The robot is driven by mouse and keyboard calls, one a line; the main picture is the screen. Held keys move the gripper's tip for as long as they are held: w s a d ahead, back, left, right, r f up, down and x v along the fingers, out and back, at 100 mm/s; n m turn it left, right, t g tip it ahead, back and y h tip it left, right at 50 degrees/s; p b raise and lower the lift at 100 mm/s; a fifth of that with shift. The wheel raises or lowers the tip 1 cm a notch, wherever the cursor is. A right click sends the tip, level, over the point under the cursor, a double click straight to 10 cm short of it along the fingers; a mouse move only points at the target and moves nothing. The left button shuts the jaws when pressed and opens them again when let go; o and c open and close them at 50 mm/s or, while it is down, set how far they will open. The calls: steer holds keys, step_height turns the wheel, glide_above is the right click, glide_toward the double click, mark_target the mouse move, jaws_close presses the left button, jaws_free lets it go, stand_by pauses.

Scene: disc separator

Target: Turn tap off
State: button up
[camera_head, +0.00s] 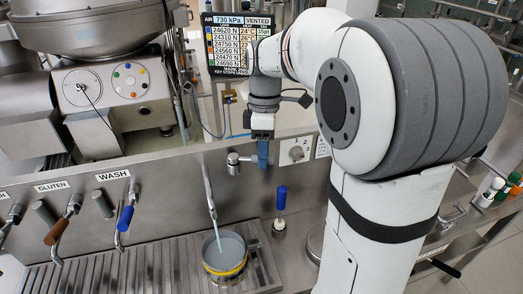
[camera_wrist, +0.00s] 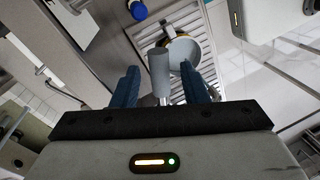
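The tap (camera_head: 233,162) sits on the steel front panel, with a thin spout (camera_head: 210,195) hanging below it. A pale stream (camera_head: 218,238) runs from the spout into a grey bucket with a yellow band (camera_head: 226,262). My gripper (camera_head: 263,160) points down just right of the tap, its blue fingers near the panel. In the wrist view, my gripper (camera_wrist: 160,88) has its two blue fingers spread, with a grey cylinder (camera_wrist: 160,68) between them and a gap on each side. The cylinder seems to be part of the tap. The bucket (camera_wrist: 182,48) shows beyond it.
A slatted drain tray (camera_head: 150,265) lies under the tap. A blue-handled valve (camera_head: 281,200) stands right of the bucket. Levers beside the WASH label (camera_head: 113,175) line the panel at left. A dial (camera_head: 297,150) is right of my gripper. A display (camera_head: 243,45) hangs above.

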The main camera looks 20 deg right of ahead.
jaws_close()
